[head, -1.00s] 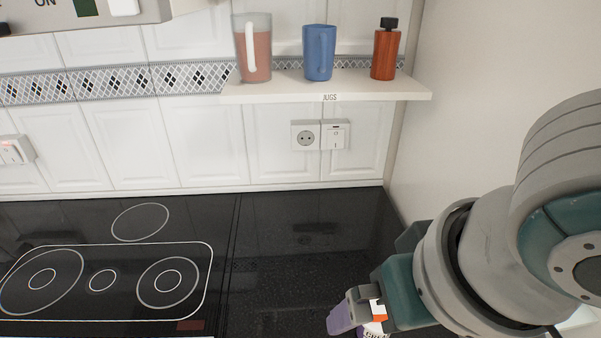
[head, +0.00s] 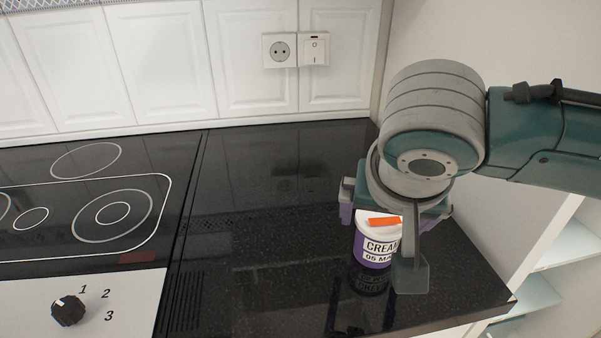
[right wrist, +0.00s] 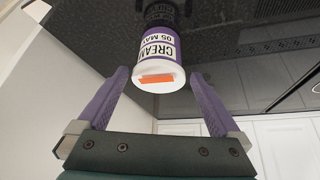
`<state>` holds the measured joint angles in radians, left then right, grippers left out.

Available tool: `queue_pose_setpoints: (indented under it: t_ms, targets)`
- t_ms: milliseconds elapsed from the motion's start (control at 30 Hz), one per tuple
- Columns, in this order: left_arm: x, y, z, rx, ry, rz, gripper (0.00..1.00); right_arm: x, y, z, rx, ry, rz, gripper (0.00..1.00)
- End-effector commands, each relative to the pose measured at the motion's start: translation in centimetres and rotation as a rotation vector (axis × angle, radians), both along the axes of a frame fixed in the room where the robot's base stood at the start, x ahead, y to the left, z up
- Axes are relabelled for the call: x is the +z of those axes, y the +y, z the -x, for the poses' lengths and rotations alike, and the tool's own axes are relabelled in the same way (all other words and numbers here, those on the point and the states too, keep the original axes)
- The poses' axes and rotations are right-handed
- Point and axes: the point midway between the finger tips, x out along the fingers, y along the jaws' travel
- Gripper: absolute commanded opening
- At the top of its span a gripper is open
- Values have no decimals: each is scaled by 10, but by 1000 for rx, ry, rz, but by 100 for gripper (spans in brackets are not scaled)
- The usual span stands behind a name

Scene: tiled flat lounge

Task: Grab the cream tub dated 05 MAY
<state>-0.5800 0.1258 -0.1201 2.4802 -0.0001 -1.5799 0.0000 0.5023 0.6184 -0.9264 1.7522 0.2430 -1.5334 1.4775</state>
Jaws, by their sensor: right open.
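The cream tub (head: 372,247) stands upright on the black worktop (head: 262,240), with a purple-and-white label and a white lid with an orange mark. In the head view its label reads CREAM, 05 MA, and my arm covers its right side. In the head view my right gripper (head: 392,212) is at the tub's top. My left gripper is not in view.
A hob (head: 75,215) with a knob panel (head: 100,300) lies left of the worktop. A white side wall (head: 450,45) and pale shelves (head: 565,245) are to the right. The worktop left of the tub is clear.

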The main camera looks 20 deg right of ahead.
Motion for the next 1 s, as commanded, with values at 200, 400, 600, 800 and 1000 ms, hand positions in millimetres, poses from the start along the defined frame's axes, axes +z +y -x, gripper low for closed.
queue_pose_setpoints:
  t_ms: [200,400,600,800,1000]
  targets:
    - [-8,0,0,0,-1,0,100,-30,-10,-10,-1,2,4,100]
    - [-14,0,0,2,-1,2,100,-46,-15,-18,2,0,0,100]
    - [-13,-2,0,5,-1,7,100,-46,-15,-19,3,0,-1,100]
    - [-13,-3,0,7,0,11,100,-46,-15,-19,3,0,-1,80]
    - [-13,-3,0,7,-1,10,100,-46,-15,-18,2,1,0,57]
